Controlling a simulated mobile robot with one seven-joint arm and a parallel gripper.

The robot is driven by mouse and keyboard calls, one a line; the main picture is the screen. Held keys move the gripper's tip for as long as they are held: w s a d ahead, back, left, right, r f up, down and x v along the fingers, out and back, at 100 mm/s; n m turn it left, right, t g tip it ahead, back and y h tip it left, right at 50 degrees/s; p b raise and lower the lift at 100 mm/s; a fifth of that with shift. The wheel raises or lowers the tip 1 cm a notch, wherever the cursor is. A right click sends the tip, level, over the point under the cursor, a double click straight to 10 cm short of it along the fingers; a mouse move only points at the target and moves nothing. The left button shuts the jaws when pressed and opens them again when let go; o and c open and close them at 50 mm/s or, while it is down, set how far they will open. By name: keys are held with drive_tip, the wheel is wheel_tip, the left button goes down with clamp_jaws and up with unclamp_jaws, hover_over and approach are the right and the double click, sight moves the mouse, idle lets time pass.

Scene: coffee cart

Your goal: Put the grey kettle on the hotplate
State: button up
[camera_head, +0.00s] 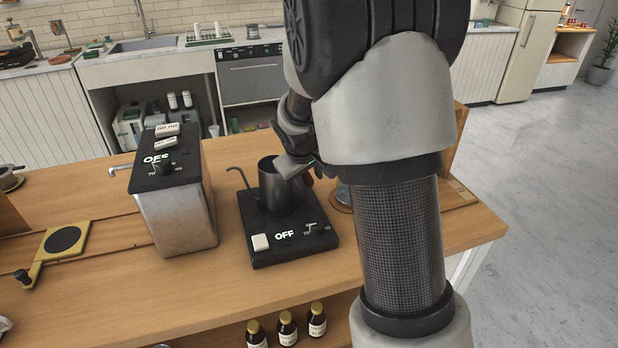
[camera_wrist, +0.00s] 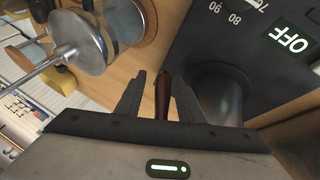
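The grey kettle (camera_head: 270,187), a dark metal pot with a thin curved spout to the left, appears upright on the black hotplate (camera_head: 262,255). The hotplate's display reads OFF. My gripper (camera_head: 303,171) is at the right side of the kettle, partly hidden by my arm. In the wrist view my gripper (camera_wrist: 160,82) has its fingers apart, with the brown kettle handle (camera_wrist: 162,98) between them and a gap visible on the left side. The kettle body (camera_wrist: 218,95) is just right of the fingers, next to the hotplate's marked top (camera_wrist: 285,70).
A metal boxy machine (camera_head: 180,215), also marked OFF, stands left of the hotplate. A yellow-framed stand (camera_head: 52,250) is farther left. In the wrist view a round metal item (camera_wrist: 78,45) stands near the fingers. Small brown bottles (camera_head: 287,328) sit below the counter (camera_head: 130,300).

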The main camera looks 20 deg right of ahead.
drive_tip(key=shift+a+r, duration=0.1)
drive_tip(key=shift+r, duration=0.35)
drive_tip(key=p+v, duration=0.2)
drive_tip(key=v, duration=0.9)
drive_tip(key=s+a+r+m+y, duration=0.1)
drive_tip(key=s+a+r, duration=0.1)
drive_tip(key=s, duration=1)
drive_tip(key=s+a+r+m+y, duration=0.1)
drive_tip(key=s+r, duration=0.3)
drive_tip(key=s, duration=0.9)
drive_tip(key=shift+a+m+y, duration=0.4)
drive_tip(key=shift+a+m, duration=0.2)
drive_tip(key=shift+a, duration=0.3)
